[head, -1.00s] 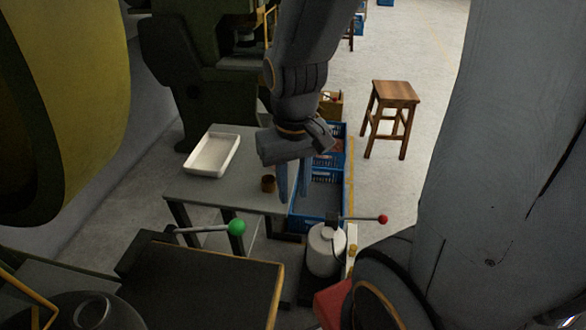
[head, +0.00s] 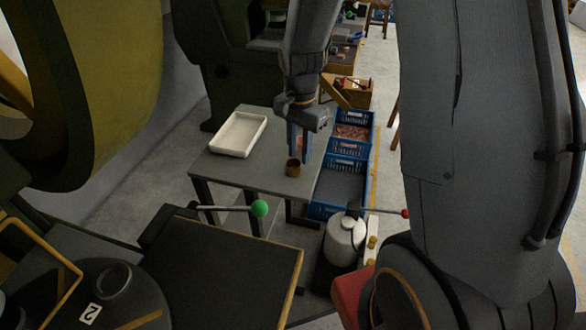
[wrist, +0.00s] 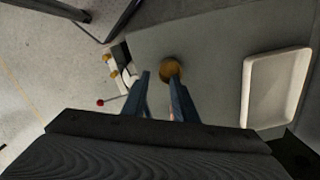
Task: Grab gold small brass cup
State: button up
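The small brass cup (head: 293,168) stands upright on the grey table (head: 225,172), near its front right part. My gripper (head: 300,157) points down just behind the cup in the head view, its two fingers apart with nothing held. In the wrist view the cup (wrist: 170,68) shows as a gold round shape near the tip of the right finger. The gripper (wrist: 158,77) is open there, and the cup lies at or just beyond the fingertips. I cannot tell whether a finger touches it.
A white tray (head: 238,134) lies on the table left of the cup. Blue crates (head: 338,190) stand along the table's right side, one with copper-coloured pieces. A green-knobbed lever (head: 259,208) and a red-knobbed lever (head: 404,213) stick out in front. The table between tray and cup is clear.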

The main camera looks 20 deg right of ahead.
aim_at(299, 174)
jog(key=shift+w+f+p, duration=0.1)
jog(key=shift+f+p, duration=0.2)
jog(key=shift+f, duration=2)
jog(key=shift+c, duration=0.2)
grip_shut()
